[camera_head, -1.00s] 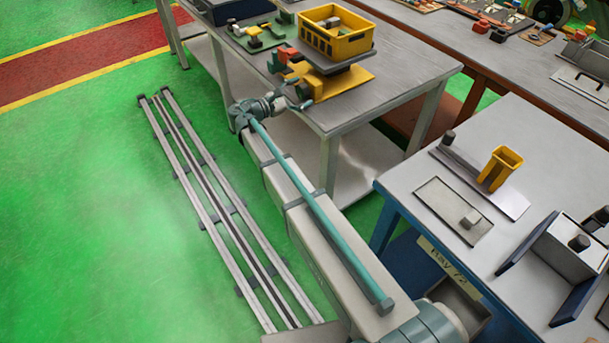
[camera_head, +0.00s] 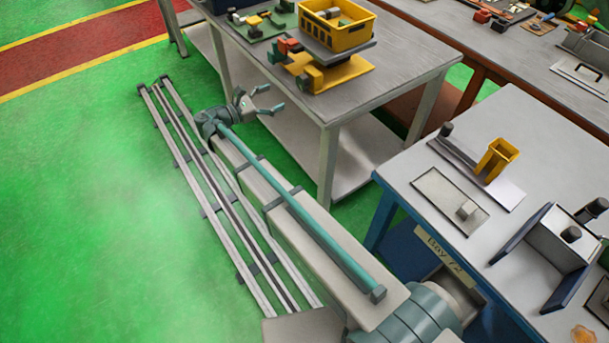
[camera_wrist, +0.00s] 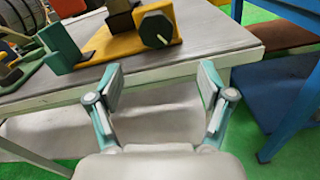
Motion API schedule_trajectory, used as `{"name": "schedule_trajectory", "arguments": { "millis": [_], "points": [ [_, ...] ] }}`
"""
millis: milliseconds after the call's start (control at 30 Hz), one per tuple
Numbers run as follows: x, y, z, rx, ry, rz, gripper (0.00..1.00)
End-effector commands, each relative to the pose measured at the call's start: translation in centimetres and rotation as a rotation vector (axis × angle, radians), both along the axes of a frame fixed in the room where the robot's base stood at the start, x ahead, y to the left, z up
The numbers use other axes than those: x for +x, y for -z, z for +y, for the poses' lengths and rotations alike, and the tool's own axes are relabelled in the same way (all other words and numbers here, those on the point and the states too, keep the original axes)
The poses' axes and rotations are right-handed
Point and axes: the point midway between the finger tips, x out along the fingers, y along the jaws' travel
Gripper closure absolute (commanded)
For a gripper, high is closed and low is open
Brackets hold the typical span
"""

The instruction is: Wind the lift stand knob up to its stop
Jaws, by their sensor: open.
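The lift stand has a yellow base (camera_head: 345,76) and a grey top plate (camera_head: 345,54), and stands near the front edge of the grey table. Its round dark-green knob (camera_wrist: 156,30) with a pale line faces me at the top of the wrist view. The knob cannot be made out clearly in the head view. My gripper (camera_head: 270,98) is open and empty, off the table's front edge and apart from the stand. In the wrist view its spread fingers (camera_wrist: 160,86) are below the knob, with nothing between them.
A yellow crate (camera_head: 337,38) sits on the stand's plate. A green fixture (camera_head: 262,27) lies to its left on the table (camera_head: 400,70). A blue-legged bench (camera_head: 535,170) stands to the right. The floor left of the rails (camera_head: 215,190) is clear.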

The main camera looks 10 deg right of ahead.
Motion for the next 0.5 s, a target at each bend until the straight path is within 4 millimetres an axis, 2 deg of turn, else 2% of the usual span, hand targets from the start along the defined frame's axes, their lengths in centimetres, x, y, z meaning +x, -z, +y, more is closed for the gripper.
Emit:
{"name": "schedule_trajectory", "arguments": {
  "millis": [133, 500],
  "points": [
    [-1.7, 2.2, -0.9, 0.092, 0.051, 0.004, 0.2],
    [-5.1, 7.9, -2.6, 0.215, 0.136, 0.061, 0.2]
  ]
}}
